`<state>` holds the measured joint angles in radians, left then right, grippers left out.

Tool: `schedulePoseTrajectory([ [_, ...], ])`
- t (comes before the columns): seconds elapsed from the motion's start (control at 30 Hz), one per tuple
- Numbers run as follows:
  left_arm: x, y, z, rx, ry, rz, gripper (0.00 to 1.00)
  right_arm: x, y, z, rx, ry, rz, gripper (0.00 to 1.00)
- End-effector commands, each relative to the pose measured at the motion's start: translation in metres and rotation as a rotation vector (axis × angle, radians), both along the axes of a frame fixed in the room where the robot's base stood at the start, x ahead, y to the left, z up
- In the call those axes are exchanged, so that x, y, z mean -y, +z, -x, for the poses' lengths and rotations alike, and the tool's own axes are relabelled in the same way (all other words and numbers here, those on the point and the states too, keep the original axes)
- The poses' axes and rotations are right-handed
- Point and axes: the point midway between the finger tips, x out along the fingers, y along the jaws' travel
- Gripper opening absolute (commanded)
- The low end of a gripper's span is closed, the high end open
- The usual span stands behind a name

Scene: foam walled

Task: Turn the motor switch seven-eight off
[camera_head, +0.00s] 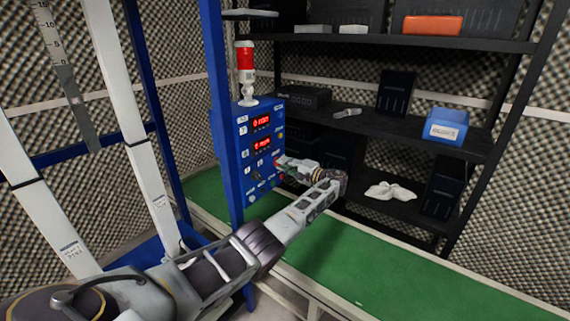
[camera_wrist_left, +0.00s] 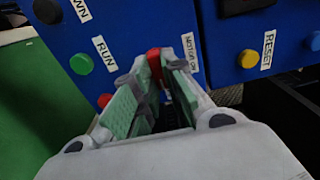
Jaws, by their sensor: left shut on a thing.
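The blue control panel (camera_head: 262,150) stands upright on a blue frame, with red digital displays, knobs and buttons on its face. My left gripper (camera_head: 281,163) reaches to the panel's right side, below the displays. In the left wrist view my left gripper (camera_wrist_left: 155,82) is shut on a red switch part (camera_wrist_left: 154,60), which shows between the two green-padded fingers. A white label (camera_wrist_left: 190,52) beside it seems to start with "MOTOR"; the rest is hard to read. The fingers hide most of the switch, so I cannot tell its position. My right gripper is not in view.
A green button (camera_wrist_left: 82,63) labelled RUN, a red button (camera_wrist_left: 104,100) and a yellow button (camera_wrist_left: 248,58) by RESET sit close to the fingers. A red-and-white signal lamp (camera_head: 245,70) stands on top. Black shelves (camera_head: 400,130) are behind; a green surface (camera_head: 360,265) lies below.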

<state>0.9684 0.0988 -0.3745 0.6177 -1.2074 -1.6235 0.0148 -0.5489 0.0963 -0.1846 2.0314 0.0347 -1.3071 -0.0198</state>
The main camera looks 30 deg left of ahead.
Motion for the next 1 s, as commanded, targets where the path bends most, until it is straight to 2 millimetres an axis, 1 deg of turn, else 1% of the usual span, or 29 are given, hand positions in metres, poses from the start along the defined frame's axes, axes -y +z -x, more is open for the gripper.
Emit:
schedulePoseTrajectory([
  [0.3, 0.0010, -0.0012, -0.0002, -0.005, -0.002, 0.001, 0.00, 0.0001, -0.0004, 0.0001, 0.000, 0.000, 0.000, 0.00],
  [0.33, 0.0010, -0.0012, -0.0002, -0.005, -0.002, 0.001, 0.14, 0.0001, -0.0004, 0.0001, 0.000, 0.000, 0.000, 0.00],
  [0.5, 0.0007, -0.0009, -0.0001, -0.004, -0.001, 0.000, 0.34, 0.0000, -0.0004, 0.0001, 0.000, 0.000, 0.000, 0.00],
  [0.87, 0.0012, -0.0003, 0.0000, -0.003, -0.001, 0.000, 0.34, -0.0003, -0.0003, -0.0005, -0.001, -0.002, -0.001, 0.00],
  [1.0, 0.0068, -0.0003, 0.0002, -0.002, -0.001, 0.000, 0.34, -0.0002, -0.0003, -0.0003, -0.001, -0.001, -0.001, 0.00],
])
